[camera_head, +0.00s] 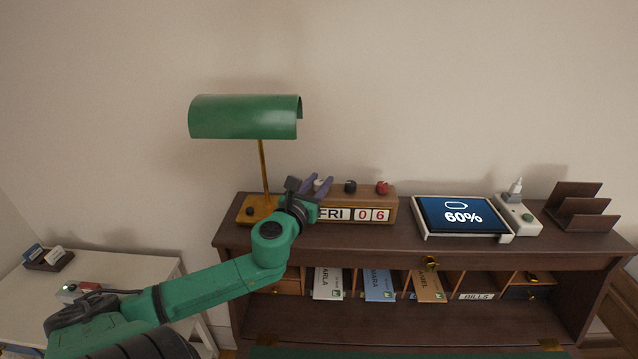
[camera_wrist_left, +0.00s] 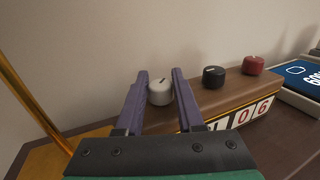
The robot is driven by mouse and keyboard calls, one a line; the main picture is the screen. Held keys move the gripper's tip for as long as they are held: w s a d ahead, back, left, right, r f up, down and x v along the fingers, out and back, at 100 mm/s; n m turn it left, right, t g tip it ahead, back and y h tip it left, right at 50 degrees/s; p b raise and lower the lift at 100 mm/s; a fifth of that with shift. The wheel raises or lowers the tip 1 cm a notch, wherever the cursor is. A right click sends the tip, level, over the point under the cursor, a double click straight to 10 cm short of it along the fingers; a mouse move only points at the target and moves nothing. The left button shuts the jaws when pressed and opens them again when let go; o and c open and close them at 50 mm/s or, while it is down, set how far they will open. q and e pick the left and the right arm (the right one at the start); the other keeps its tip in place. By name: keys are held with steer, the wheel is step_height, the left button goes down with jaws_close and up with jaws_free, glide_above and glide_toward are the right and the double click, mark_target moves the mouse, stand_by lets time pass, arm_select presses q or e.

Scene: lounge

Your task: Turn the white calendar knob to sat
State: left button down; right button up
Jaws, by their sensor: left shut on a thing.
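The wooden calendar (camera_head: 384,203) stands on the desk top and reads FRI 06 in the head view. Its white knob (camera_wrist_left: 160,92) sits on top at the left end, with a black knob (camera_head: 350,186) and a red knob (camera_head: 382,187) to its right. My left gripper (camera_head: 318,184) is over the calendar's left end. In the left wrist view its purple fingers (camera_wrist_left: 160,76) stand on both sides of the white knob and are shut on it. The gripper hides part of the weekday panel in the wrist view. My right gripper is not in view.
A green lamp (camera_head: 245,117) with a brass stem stands close behind my left arm. A tablet (camera_head: 462,216) showing 60%, a charger block (camera_head: 518,214) and a brown rack (camera_head: 577,208) stand to the right. Envelopes (camera_head: 380,284) fill slots below the desk top.

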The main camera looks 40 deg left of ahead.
arm_select(q)
steer(key=m+h+b, duration=0.1)
steer(key=h, duration=0.1)
steer(key=m+h+b, duration=0.1)
steer(key=m+h, duration=0.1)
steer(key=h, duration=0.1)
steer(key=shift+a+f+m+t+h, duration=0.1)
steer(key=shift+f+m+t+h, duration=0.1)
steer(key=shift+m+t+h, duration=0.15)
steer(key=m+h+b, duration=0.2)
steer(key=h+b, duration=0.1)
steer(key=shift+r, duration=0.15)
steer(key=shift+r+m+h, duration=0.1)
steer(key=shift+m+h, duration=0.35)
steer(key=shift+h, duration=0.3)
steer(key=shift+r, duration=0.1)
steer(key=c, duration=0.5)
jaws_free()
